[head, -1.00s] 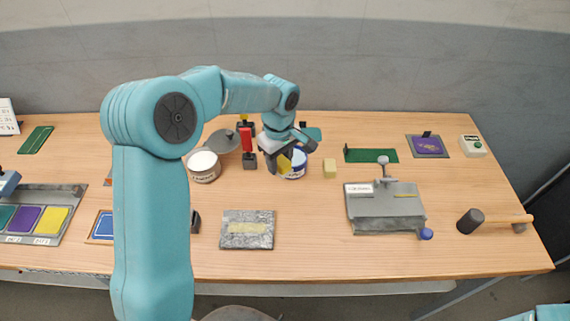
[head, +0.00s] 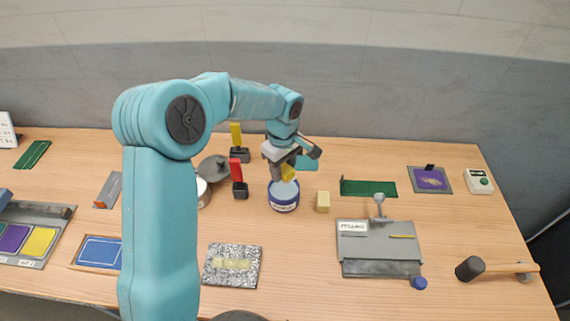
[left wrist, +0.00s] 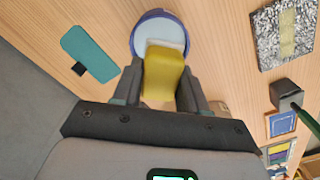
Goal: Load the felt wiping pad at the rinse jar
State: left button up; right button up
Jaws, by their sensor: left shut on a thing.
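My left gripper (head: 282,160) is shut on a yellow pad (head: 288,173), apparently the felt wiping pad. The rinse jar (head: 284,198), blue and white with a label, stands on the table directly below it. In the left wrist view the pad (left wrist: 163,72) sits between the fingers (left wrist: 160,95), and its far end overlaps the jar's open mouth (left wrist: 156,22), which has pale contents. The pad appears just above the rim; I cannot tell whether it touches the liquid. My right gripper is out of view.
A grey press (head: 378,248), mottled plate (head: 232,265) and mallet (head: 497,269) lie nearer. Bare table lies between the plate and press.

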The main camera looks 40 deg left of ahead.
aim_at(282, 175)
pick_arm(q)
jog(key=f, duration=0.3)
jog(key=shift+w+a+f, duration=0.2)
jog(key=shift+a+f, duration=0.05)
jog(key=shift+f, duration=0.15)
jog(key=shift+s+d+f+b, duration=0.25)
jog(key=shift+f+b, duration=0.1)
jog(key=shift+f, duration=0.2)
jog(key=shift+a+f, duration=0.1)
jog(key=shift+f, duration=0.1)
jog(key=shift+w+a+f, duration=0.15)
jog(key=shift+w+f, duration=0.05)
jog(key=shift+f, duration=0.1)
jog(key=shift+s+d+r, duration=0.1)
jog(key=shift+d, duration=0.1)
jog(key=shift+a, duration=0.15)
